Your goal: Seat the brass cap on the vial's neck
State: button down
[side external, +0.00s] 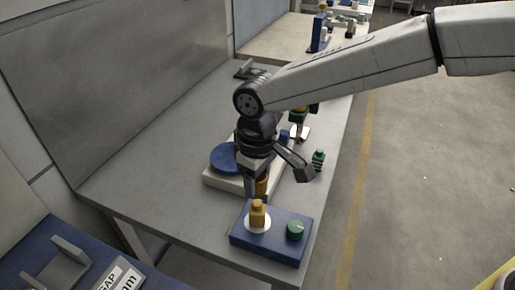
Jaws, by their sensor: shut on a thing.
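The vial (258,217) is a small amber bottle with a narrower top. It stands upright on a white disc on the front blue block. My gripper (256,188) points down just above and behind the vial in this view. It is shut on a brown-gold piece, which looks like the brass cap (262,184) and is partly hidden by a finger. A small gap seems to show between this piece and the vial's top. I cannot tell from this one view whether the two are in line.
The blue block (274,247) also carries a green round knob (295,230) at right. Behind is a cream board (213,183) with a blue disc (224,159). A green banded bottle (318,159) stands near the table's right edge. The grey table (150,180) is clear at left.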

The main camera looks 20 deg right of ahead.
aim_at(258, 202)
jog(key=shift+f, duration=0.25)
dwell(0.4)
jog(key=shift+f, duration=0.35)
jog(key=shift+f, duration=0.35)
jog(key=shift+f, duration=0.65)
jog(key=shift+f, duration=1.45)
dwell(2.2)
jog(key=shift+c, duration=0.3)
grip_release()
jog(key=shift+r, duration=0.15)
jog(key=shift+r, duration=3.8)
